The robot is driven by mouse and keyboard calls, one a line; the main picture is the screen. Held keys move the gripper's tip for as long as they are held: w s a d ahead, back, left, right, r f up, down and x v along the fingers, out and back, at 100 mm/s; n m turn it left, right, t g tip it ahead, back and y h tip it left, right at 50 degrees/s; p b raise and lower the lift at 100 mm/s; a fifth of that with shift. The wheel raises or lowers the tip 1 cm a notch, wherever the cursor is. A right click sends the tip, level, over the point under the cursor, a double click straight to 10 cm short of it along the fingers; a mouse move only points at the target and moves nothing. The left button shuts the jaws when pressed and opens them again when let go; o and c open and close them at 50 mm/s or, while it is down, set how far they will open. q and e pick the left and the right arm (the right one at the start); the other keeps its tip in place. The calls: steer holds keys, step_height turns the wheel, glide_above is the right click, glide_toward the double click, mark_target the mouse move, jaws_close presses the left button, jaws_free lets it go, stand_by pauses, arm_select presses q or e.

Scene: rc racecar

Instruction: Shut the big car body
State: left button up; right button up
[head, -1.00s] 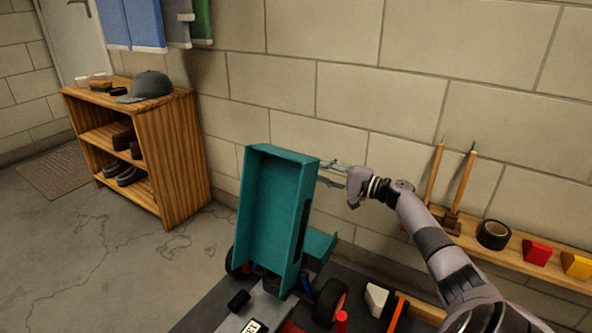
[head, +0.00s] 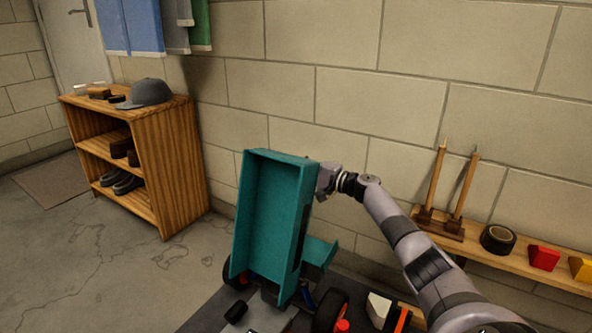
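The big car body (head: 273,215) is a teal shell standing raised, nearly upright, on the car's chassis, with its hollow inside facing me. My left gripper is not in view.
A wooden ledge (head: 505,264) along the block wall holds a black tape roll (head: 497,238), a red block (head: 543,257) and a yellow block. A wooden shelf unit (head: 181,165) with a grey cap stands at the left. The floor between it and the car is clear.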

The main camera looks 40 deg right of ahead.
jaws_close()
stand_by(0.7)
